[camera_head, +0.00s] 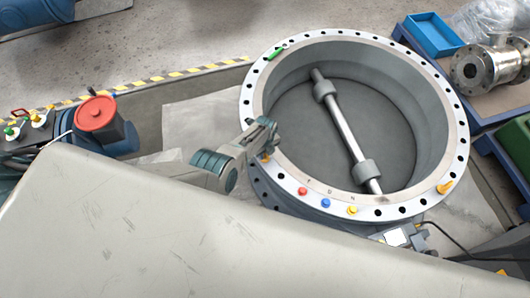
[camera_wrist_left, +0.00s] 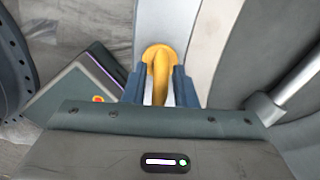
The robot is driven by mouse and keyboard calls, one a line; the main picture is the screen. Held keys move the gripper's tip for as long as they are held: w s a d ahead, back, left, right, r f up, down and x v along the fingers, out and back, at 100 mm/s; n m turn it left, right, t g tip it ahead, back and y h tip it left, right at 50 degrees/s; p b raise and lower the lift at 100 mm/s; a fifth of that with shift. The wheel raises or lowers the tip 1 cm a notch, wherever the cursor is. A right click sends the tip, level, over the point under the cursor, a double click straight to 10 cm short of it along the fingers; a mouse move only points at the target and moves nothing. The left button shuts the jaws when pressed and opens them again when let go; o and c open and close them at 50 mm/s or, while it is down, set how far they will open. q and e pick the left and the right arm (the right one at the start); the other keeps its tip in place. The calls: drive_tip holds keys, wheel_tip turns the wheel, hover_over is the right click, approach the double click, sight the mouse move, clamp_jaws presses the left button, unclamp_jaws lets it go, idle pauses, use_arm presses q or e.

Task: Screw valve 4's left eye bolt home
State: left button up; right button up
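Valve 4 (camera_head: 384,213) is a large grey ring lying flat, with its flange face up and a shaft across the bore. The left eye bolt is orange-yellow and shows at the left flange rim (camera_head: 265,158), partly covered by my left gripper (camera_head: 268,136). In the left wrist view the eye bolt (camera_wrist_left: 160,76) stands between the two fingers of my left gripper (camera_wrist_left: 158,88), its ring almost edge-on. The fingers are apart, with narrow light gaps beside the ring. Its thread is hidden. Another eye bolt (camera_head: 445,187) stands at the right flange rim. My right gripper is not in view.
Red (camera_head: 302,191), blue (camera_head: 326,203) and yellow (camera_head: 352,210) plugs sit along the near flange; a green piece (camera_head: 276,53) lies at its far left. A red-topped blue device (camera_head: 97,114) stands left. A blue tray (camera_head: 433,35) and a metal valve (camera_head: 484,68) stand right.

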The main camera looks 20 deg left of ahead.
use_arm(q)
drive_tip(key=shift+o, duration=0.4)
drive_tip(key=shift+r, duration=0.1)
drive_tip(key=shift+r, duration=0.2)
wheel_tip(320, 180, up, 8)
drive_tip(key=p, duration=0.3)
drive_tip(key=shift+r, duration=1.1)
